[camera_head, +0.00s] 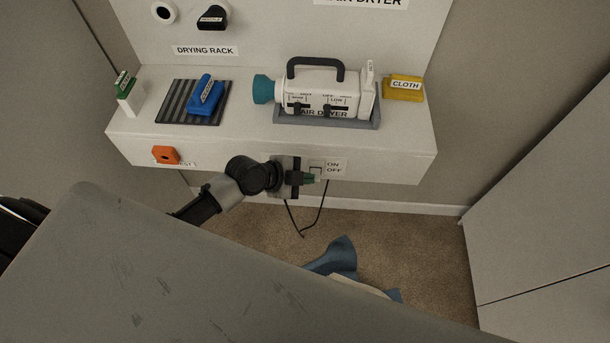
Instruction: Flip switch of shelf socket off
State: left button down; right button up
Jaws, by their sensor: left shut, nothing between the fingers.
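The shelf socket's switch (316,171) is a small pale plate on the front face of the shelf, beside a label reading ON above OFF (334,167). My left gripper (308,178) is shut and empty, at the left side of the switch. Its fingertips overlap the switch's left edge in the picture; I cannot tell if they touch it. The gripper hides part of the socket plate, and the rocker's position is too small to tell. My right gripper is not in view.
On the shelf (425,155) stand a white air dryer (335,90), a blue block on a dark drying rack (175,112), a yellow cloth block (403,88) and a green-topped item (126,95). Black cords (322,210) hang below the socket. Blue cloth (340,255) lies lower down.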

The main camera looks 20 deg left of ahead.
pick_arm(q)
jog(key=shift+f, duration=0.1)
dwell(0.3)
jog(key=shift+s+f+t+b, duration=0.15)
jog(key=shift+t+b, duration=0.15)
jog(key=shift+b, duration=0.2)
